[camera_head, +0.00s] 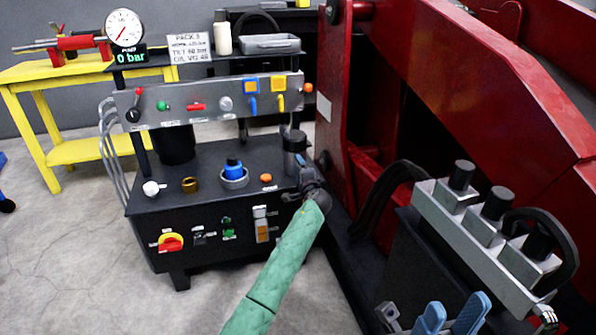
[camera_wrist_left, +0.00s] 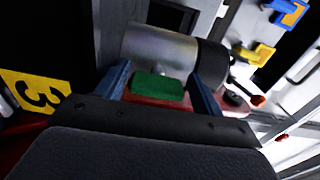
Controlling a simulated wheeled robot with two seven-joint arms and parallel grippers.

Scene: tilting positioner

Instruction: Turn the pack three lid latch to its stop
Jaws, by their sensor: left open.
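The pack three power unit (camera_head: 215,262) is a black cabinet at the left in the head view. My left gripper (camera_head: 312,172) is at its right top edge, below a dark cylinder (camera_head: 294,142). The lid latch is hidden there. In the left wrist view, a green block (camera_wrist_left: 157,87) on a red part, apparently the latch, sits between the open blue fingers of my left gripper (camera_wrist_left: 160,90). I cannot tell whether they touch it. My right gripper (camera_head: 455,310) shows two blue fingers apart at the bottom right, empty.
A silver cylinder (camera_wrist_left: 160,48) with a black end lies just beyond the fingers. A yellow plate marked 3 (camera_wrist_left: 38,92) is at left. The large red frame (camera_head: 460,85) and a valve block (camera_head: 480,235) crowd the right. Open floor (camera_head: 70,270) lies left.

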